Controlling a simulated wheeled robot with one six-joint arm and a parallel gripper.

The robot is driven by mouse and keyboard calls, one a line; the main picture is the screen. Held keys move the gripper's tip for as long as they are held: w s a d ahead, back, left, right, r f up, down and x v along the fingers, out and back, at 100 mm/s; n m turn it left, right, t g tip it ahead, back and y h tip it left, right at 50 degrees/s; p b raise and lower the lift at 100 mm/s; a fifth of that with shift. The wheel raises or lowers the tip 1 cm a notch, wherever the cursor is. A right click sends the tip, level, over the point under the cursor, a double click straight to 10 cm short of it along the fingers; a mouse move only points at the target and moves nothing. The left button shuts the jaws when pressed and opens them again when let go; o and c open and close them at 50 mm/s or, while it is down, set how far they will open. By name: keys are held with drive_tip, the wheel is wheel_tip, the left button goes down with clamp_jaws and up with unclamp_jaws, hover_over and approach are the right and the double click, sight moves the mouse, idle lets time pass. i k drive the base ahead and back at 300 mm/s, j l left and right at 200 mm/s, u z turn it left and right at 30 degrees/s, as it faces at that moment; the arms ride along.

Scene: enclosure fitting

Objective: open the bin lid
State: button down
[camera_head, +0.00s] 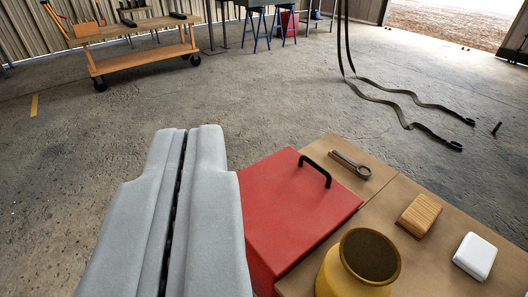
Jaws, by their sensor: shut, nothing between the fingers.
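A red bin (272,272) stands at the lower middle of the view, against a brown tabletop. Its flat red lid (290,208) lies closed on top. A black bar handle (315,170) stands up near the lid's far right edge. My gripper (190,135) shows as two long grey fingers reaching up from the bottom edge, side by side with only a thin dark gap between them. It is shut and empty. It is left of the bin in the picture, apart from the handle, and its right finger hides part of the bin's left side.
The brown table (400,265) right of the bin bears a yellow pot (340,278), a metal wrench-like tool (352,167), a wooden block (420,214) and a white block (475,256). Black straps (395,100) hang down onto the concrete floor. A wheeled wooden cart (140,55) stands far back left. Floor between is clear.

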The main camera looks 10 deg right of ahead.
sight(289, 203)
drive_tip(key=i+j+u, duration=0.15)
drive_tip(key=j, duration=0.25)
drive_tip(key=j+u, duration=0.1)
drive_tip(key=j, duration=0.3)
drive_tip(key=i+j+u, duration=0.15)
drive_tip(key=j, duration=0.2)
drive_tip(key=i+j, duration=0.25)
drive_tip(key=i, duration=0.2)
drive_tip(key=i+j, duration=0.25)
drive_tip(key=i, duration=0.2)
drive_tip(key=i+j, duration=0.25)
drive_tip(key=i, duration=0.2)
drive_tip(key=i+l+z, duration=0.1)
drive_tip(key=i+z, duration=0.45)
drive_tip(key=z, duration=0.3)
drive_tip(key=i+z, duration=0.4)
drive_tip(key=i+j+z, duration=0.2)
drive_tip(key=z, duration=0.25)
drive_tip(key=i+z, duration=0.25)
drive_tip(key=z, duration=0.15)
drive_tip(key=i+z, duration=0.2)
drive_tip(key=z, duration=0.25)
drive_tip(key=i+j+z, duration=0.1)
drive_tip(key=i+z, duration=0.15)
drive_tip(key=z, duration=0.15)
drive_tip(key=i+j+z, duration=0.15)
drive_tip(key=z, duration=0.3)
drive_tip(key=i+j+z, duration=0.4)
